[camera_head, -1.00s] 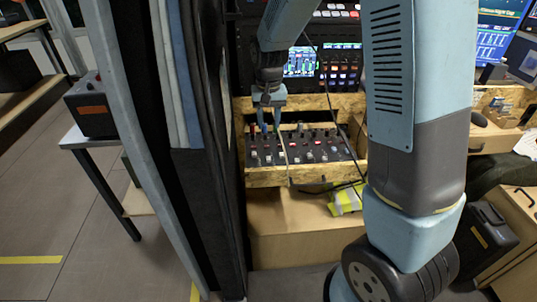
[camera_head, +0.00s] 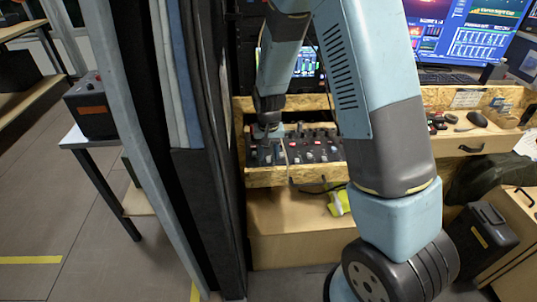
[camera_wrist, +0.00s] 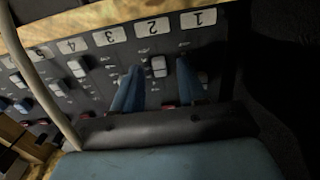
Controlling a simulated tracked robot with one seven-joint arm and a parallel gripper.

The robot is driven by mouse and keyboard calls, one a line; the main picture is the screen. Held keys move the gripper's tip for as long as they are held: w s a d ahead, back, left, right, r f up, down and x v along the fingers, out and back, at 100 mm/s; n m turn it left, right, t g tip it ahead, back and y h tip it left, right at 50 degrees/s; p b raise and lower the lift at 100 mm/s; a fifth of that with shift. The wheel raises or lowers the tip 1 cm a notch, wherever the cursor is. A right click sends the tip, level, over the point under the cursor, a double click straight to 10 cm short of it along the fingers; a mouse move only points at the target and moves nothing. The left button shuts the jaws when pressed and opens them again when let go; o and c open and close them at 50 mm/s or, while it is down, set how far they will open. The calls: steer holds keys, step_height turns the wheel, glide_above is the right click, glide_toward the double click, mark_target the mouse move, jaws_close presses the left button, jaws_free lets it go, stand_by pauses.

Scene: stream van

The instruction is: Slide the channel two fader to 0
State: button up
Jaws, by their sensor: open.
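The mixer panel (camera_head: 325,153) is dark, with rows of knobs and light fader caps. In the wrist view its number labels appear upside down along the wooden edge, with the label 2 (camera_wrist: 152,28) near the top middle. A pale fader cap (camera_wrist: 158,66) below that label looks like the channel two fader. My gripper (camera_wrist: 159,65) is open, its two blue fingers pointing down at the panel on either side of this cap, with gaps showing on both sides. I cannot tell whether the fingertips touch the panel. The head view mostly hides the fingers at the panel's left.
A chipboard frame (camera_head: 295,177) surrounds the panel. A dark padded wall (camera_head: 215,170) stands close on the left. A thin cable (camera_wrist: 42,80) crosses the left of the wrist view. A desk with a mouse (camera_head: 477,118) and screens is at right.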

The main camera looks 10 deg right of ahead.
steer(key=shift+f, duration=0.35)
jaws_close()
stand_by(0.6)
